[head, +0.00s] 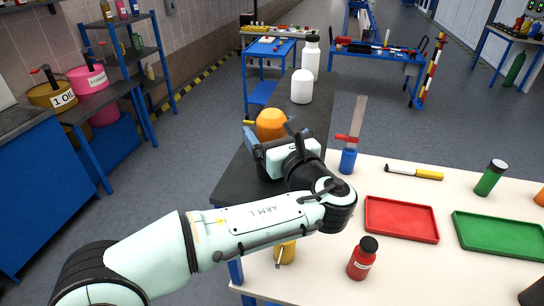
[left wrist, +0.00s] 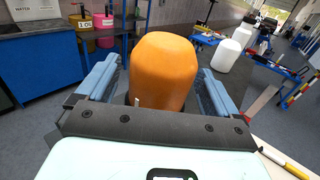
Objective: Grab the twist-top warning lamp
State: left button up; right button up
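The twist-top warning lamp, an orange dome (head: 271,122), stands on the dark strip of bench in the head view. It fills the middle of the left wrist view (left wrist: 163,68). My left gripper (head: 268,134) is at the lamp, its blue fingers on either side of the orange top. In the left wrist view a gap shows between each finger and the lamp, so the gripper is open. The gripper body hides the lamp's lower part. My right gripper is not in view.
Behind the lamp stand a white jar (head: 302,87) and a white bottle (head: 310,58). A blue-based tool with a red clip (head: 348,160) is to the right. The pale table holds a red tray (head: 401,219), a green tray (head: 500,236) and a red bottle (head: 362,260).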

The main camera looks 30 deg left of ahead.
pick_arm(q)
jog(key=c, duration=1.6)
